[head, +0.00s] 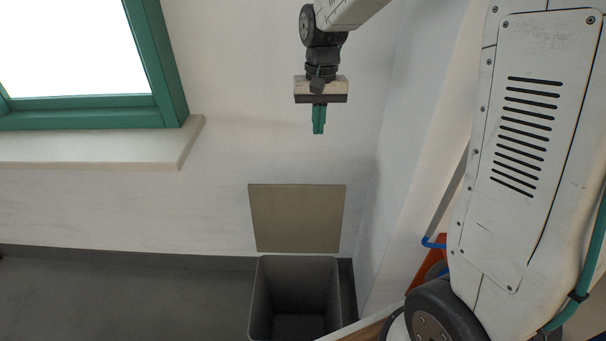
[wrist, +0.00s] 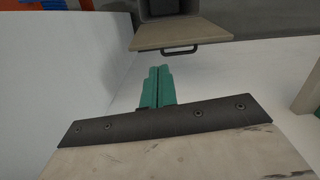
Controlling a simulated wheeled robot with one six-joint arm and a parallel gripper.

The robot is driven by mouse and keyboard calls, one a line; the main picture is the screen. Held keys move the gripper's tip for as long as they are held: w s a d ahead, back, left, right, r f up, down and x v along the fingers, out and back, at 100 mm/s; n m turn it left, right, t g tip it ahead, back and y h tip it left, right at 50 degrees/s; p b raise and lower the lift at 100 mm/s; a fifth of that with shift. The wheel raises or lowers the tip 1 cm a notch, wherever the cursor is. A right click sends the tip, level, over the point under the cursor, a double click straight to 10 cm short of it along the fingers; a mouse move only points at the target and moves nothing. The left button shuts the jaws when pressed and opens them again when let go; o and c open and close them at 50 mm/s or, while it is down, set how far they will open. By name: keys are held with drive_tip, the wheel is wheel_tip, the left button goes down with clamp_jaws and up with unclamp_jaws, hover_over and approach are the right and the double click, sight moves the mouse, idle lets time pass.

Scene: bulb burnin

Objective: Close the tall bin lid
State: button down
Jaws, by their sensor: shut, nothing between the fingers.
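The tall bin (head: 262,300) is dark grey and stands against the wall in the corner. Its inside looks empty. Its lid (head: 297,218) is a flat tan panel standing upright at the bin's back edge, so the bin is open. My gripper (head: 318,131) points down above the lid, apart from it, with its green fingers shut and empty. In the wrist view the lid (wrist: 180,33) lies beyond my fingertips (wrist: 160,70) and shows a dark bar handle (wrist: 180,49). Part of the bin (wrist: 165,8) shows at the top of that view.
A green-framed window (head: 168,60) with a pale sill (head: 95,152) is on the left. A white wall (head: 400,170) stands close on the right. An orange object (head: 428,263) is at lower right. The grey floor (head: 120,300) left of the bin is clear.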

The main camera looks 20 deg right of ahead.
drive_tip(key=w+f+m+g, duration=0.1)
drive_tip(key=w+f, duration=0.8)
drive_tip(key=f, duration=0.3)
wheel_tip(320, 180, down, 10)
drive_tip(key=s, duration=0.1)
drive_tip(key=shift+s+a, duration=0.15)
drive_tip(key=shift+a, duration=0.1)
drive_tip(key=shift+f, duration=0.1)
